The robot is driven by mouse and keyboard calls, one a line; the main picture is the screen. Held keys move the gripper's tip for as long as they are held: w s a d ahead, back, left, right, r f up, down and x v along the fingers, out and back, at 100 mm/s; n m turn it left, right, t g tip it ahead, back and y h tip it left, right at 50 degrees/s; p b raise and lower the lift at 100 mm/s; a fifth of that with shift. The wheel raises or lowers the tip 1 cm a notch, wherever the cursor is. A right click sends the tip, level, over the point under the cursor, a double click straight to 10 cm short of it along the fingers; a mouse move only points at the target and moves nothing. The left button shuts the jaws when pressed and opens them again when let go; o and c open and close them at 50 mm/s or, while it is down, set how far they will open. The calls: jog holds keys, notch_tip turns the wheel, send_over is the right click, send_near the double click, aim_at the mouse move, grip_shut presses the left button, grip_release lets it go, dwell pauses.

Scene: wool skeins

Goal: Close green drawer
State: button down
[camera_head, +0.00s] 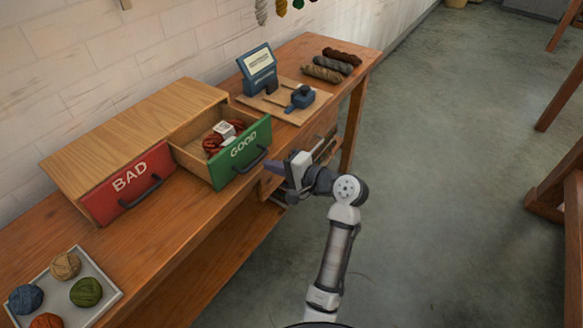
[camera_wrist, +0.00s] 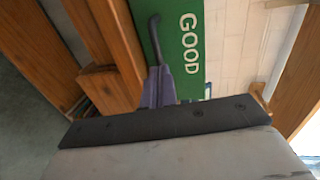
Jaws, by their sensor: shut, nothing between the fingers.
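The green drawer (camera_head: 240,153), marked GOOD, is pulled open from the wooden cabinet (camera_head: 130,125) on the bench. A dark red skein with a pale label (camera_head: 222,136) lies inside it. The drawer has a dark handle (camera_head: 249,164) on its front. My gripper (camera_head: 272,168) is shut and empty, just in front of the drawer front near the handle. In the wrist view the fingers (camera_wrist: 158,88) point toward the green front (camera_wrist: 185,50), close to the handle (camera_wrist: 154,35); I cannot tell whether they touch it.
The red BAD drawer (camera_head: 128,187) is shut. A tray (camera_head: 105,270) with several yarn balls sits at the front left. A wooden board with a blue device (camera_head: 298,97) and several skeins (camera_head: 335,62) are at the bench's far end. Open floor (camera_head: 440,180) lies to the right.

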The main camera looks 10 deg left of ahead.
aim_at(222, 139)
jog(key=shift+x, duration=1)
jog(key=shift+w, duration=0.1)
jog(key=r+x, duration=0.1)
jog(key=x, duration=0.4)
jog(key=r+x, duration=0.1)
jog(key=x, duration=0.4)
jog(key=r+p+x, duration=0.1)
jog(key=x, duration=0.4)
jog(key=shift+w+a, duration=0.2)
jog(key=shift+a, duration=0.1)
jog(key=shift+r, duration=0.2)
jog(key=shift+a, duration=0.1)
jog(key=shift+r, duration=0.1)
